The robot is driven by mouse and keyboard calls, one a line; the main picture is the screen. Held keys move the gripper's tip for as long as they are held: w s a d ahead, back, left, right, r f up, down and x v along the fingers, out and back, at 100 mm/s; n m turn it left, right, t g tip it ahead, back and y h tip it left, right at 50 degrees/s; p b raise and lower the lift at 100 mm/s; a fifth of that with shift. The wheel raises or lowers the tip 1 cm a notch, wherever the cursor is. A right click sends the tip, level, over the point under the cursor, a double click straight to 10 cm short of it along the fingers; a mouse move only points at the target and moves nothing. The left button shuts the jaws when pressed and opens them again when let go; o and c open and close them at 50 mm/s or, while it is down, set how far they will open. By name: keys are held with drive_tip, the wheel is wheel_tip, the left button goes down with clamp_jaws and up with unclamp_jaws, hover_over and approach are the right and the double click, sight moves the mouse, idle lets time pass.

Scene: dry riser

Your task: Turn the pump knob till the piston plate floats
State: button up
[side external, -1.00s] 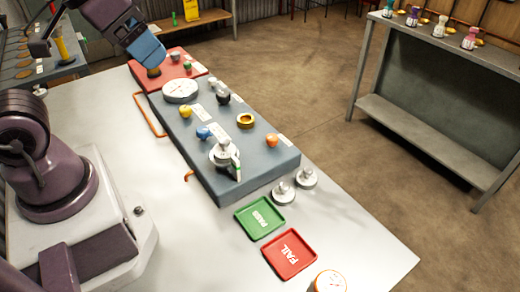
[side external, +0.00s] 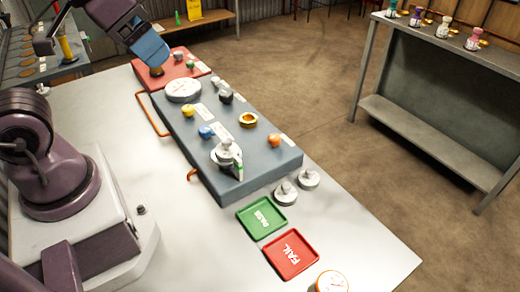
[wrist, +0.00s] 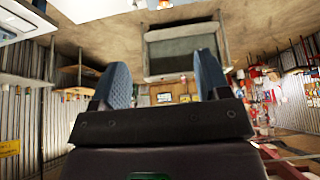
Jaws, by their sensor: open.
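My gripper (side external: 151,48), with blue fingers, is at the far end of the bench above a red block (side external: 197,68). In the wrist view my gripper (wrist: 161,68) is open, with nothing between its fingers. A yellow-orange knob (side external: 156,71) stands on the red block just below the fingers; I cannot tell whether they touch. The pump knob is not clearly marked. A silver round piece (side external: 226,152), possibly the piston plate, sits at the near end of the grey-blue block (side external: 262,175). Whether it floats cannot be told.
The grey-blue block carries a white dial (side external: 183,90), yellow knob (side external: 188,110), blue knob (side external: 206,132), black knob (side external: 226,96), brass ring (side external: 248,120) and orange knob (side external: 274,140). Silver weights (side external: 285,194), a green tray (side external: 245,211) and a red tray (side external: 273,262) lie nearer. The bench's left side is mostly clear.

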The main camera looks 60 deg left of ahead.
drive_tip(key=n+g, duration=0.6)
drive_tip(key=n, duration=0.6)
hover_over(226, 93)
drive_tip(key=shift+f, duration=8.4)
wheel_tip(226, 93, down, 12)
drive_tip(key=shift+a+r, duration=0.1)
drive_tip(key=shift+c, duration=0.5)
